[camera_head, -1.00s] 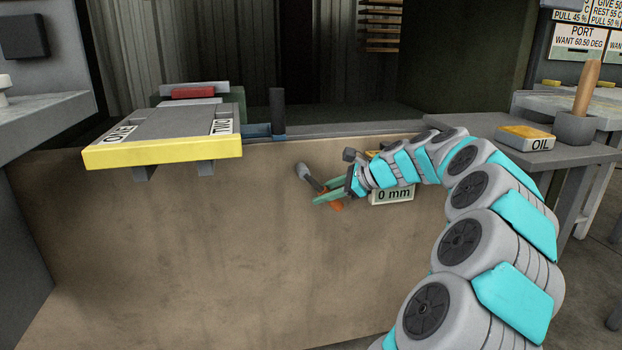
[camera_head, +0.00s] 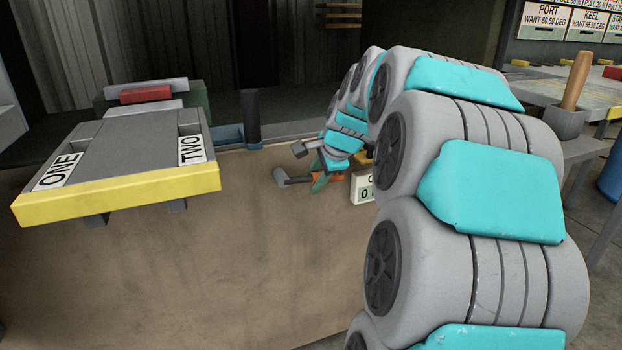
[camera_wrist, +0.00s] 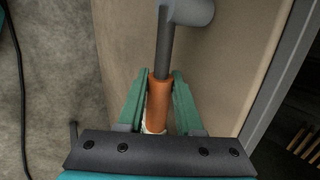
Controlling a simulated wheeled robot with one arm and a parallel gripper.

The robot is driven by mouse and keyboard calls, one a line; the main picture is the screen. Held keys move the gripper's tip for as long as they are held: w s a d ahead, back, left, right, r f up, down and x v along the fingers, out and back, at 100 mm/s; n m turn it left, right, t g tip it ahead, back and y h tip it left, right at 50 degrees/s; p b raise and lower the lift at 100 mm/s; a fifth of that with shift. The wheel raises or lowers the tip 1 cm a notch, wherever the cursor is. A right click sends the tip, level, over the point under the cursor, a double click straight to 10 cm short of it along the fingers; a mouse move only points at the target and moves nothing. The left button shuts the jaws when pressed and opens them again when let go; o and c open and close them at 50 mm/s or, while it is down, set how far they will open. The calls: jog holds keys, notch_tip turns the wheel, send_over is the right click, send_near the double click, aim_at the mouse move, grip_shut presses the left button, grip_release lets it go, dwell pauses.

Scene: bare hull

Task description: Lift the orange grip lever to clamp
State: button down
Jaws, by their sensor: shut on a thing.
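The orange grip lever (camera_wrist: 158,100) shows in the wrist view as an orange sleeve on a grey rod (camera_wrist: 165,52). The rod runs to a grey cylindrical head (camera_wrist: 188,10) at the top. My gripper (camera_wrist: 160,78) has its two green fingers on either side of the orange sleeve, shut on it. In the head view my gripper (camera_head: 319,182) is at the top of the tan panel, with the grey end of the lever (camera_head: 281,176) to its left. My arm hides most of the lever there.
A yellow-edged shelf labelled ONE and TWO (camera_head: 120,190) juts out at the left. A white readout sign (camera_head: 361,187) is partly hidden behind my arm. A dark post (camera_head: 252,115) stands on the ledge. The tan panel (camera_head: 200,270) below is bare.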

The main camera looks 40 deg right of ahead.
jog(key=shift+r, duration=0.25)
dwell(0.3)
jog(key=c, duration=0.8)
grip_release()
jog(key=shift+a, duration=0.1)
jog(key=shift+c, duration=0.2)
jog(key=v, duration=0.7)
jog(key=shift+s+r, duration=0.2)
jog(key=shift+r, duration=0.15)
jog(key=shift+a, duration=0.1)
